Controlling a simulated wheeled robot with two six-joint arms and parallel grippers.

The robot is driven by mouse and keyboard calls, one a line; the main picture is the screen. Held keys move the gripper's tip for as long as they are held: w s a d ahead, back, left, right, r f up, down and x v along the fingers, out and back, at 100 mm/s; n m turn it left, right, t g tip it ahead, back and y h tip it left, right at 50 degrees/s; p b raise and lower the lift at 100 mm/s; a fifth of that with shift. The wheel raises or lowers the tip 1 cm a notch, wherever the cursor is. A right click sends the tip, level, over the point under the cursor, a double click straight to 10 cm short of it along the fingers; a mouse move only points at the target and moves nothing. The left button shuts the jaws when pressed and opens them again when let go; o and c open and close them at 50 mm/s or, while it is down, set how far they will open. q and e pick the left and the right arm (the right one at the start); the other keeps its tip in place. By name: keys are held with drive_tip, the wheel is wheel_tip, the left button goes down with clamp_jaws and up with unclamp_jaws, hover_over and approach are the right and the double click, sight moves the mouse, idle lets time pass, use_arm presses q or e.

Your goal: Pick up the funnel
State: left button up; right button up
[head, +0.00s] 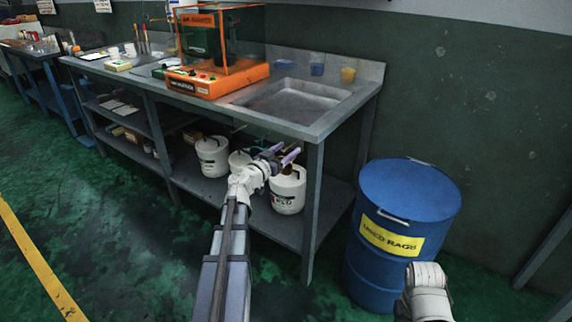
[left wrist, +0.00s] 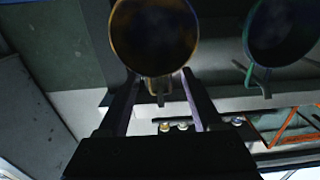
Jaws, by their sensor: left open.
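My left gripper (head: 287,154) is open and reaches under the sink end of the bench, above the white buckets. In the left wrist view, a dark round piece with an amber rim (left wrist: 155,38), probably the funnel, lies just beyond and between the fingertips (left wrist: 157,78). A narrow tab hangs off its lower edge. A similar dark round piece with a green edge (left wrist: 280,35) is to its right. In the head view, the gripper mostly hides a small brown piece (head: 288,170). I cannot tell whether a finger touches it. My right gripper is out of view.
White buckets (head: 212,158) stand on the lower shelf, one labelled bucket (head: 288,193) near the gripper. The bench leg (head: 313,215) is to its right. A blue drum (head: 410,195) stands further right. The sink (head: 298,98) and orange case (head: 205,84) are above.

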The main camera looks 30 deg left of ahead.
use_arm(q)
clamp_jaws()
idle(0.3)
idle(0.4)
